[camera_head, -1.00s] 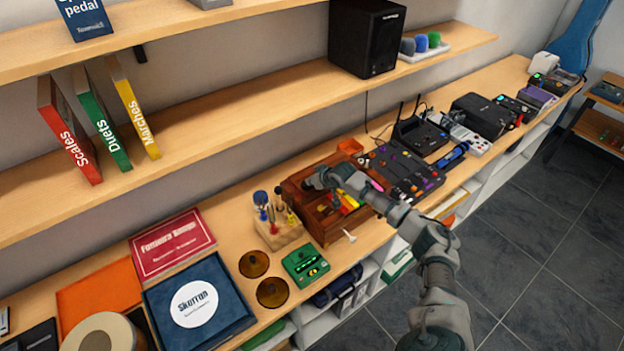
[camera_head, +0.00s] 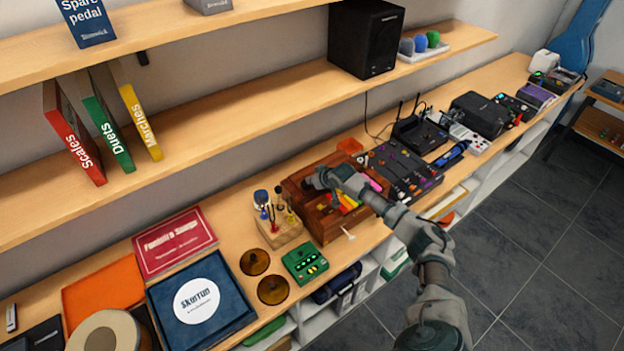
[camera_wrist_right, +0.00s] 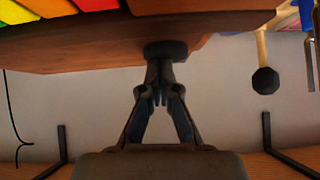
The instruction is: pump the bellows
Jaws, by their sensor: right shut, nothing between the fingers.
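A brown wooden box instrument with rainbow-coloured keys (camera_head: 322,228) sits on the long counter. It also shows along the top of the right wrist view (camera_wrist_right: 90,50). My right gripper (camera_head: 311,183) is at its back part, reaching over from the right; my arm hides part of the keys. In the right wrist view the right gripper's fingers (camera_wrist_right: 159,72) are shut together, with nothing between them. Their tips meet a dark round knob (camera_wrist_right: 165,49) at the wooden body; whether they press on it I cannot tell. The bellows folds are not clearly visible. My left gripper is out of view.
A wooden block of tools (camera_head: 279,233) stands just left of the instrument, with a green pedal (camera_head: 304,262) in front. A dark tray of small items (camera_head: 403,171) lies to the right. A shelf (camera_head: 230,107) with a black speaker (camera_head: 365,38) runs above.

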